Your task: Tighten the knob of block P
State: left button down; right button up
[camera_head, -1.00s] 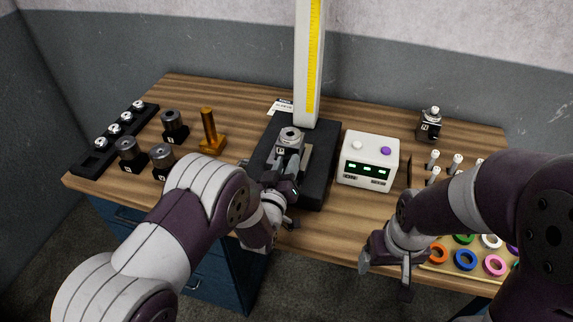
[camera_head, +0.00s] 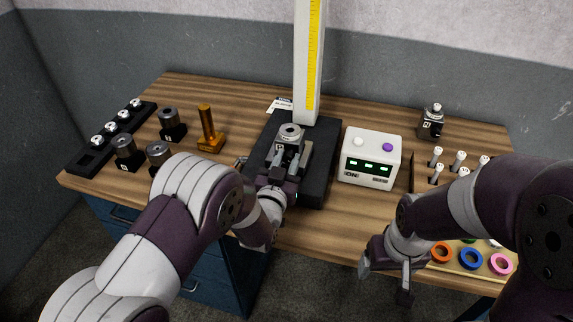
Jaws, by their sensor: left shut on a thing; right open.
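A grey block with a round, holed metal top (camera_head: 290,132) stands upright on the black base (camera_head: 318,190) of the column stand. My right gripper (camera_head: 395,275) is open and empty, at the table's front edge on the right.
A white box with green displays (camera_head: 370,158) stands right of the base. Dark cylinders (camera_head: 172,125), an orange post (camera_head: 207,128) and a black rack (camera_head: 92,155) are on the left. White pegs (camera_head: 459,160) and coloured rings (camera_head: 471,259) are on the right.

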pick_arm(q)
jog(key=shift+m, duration=0.6)
jog(key=c, duration=1.1)
grip_release()
jog(key=shift+s, duration=0.1)
jog(key=b+v, duration=0.2)
jog(key=v, duration=1)
jog(key=shift+s, duration=0.3)
jog(key=shift+a, duration=0.1)
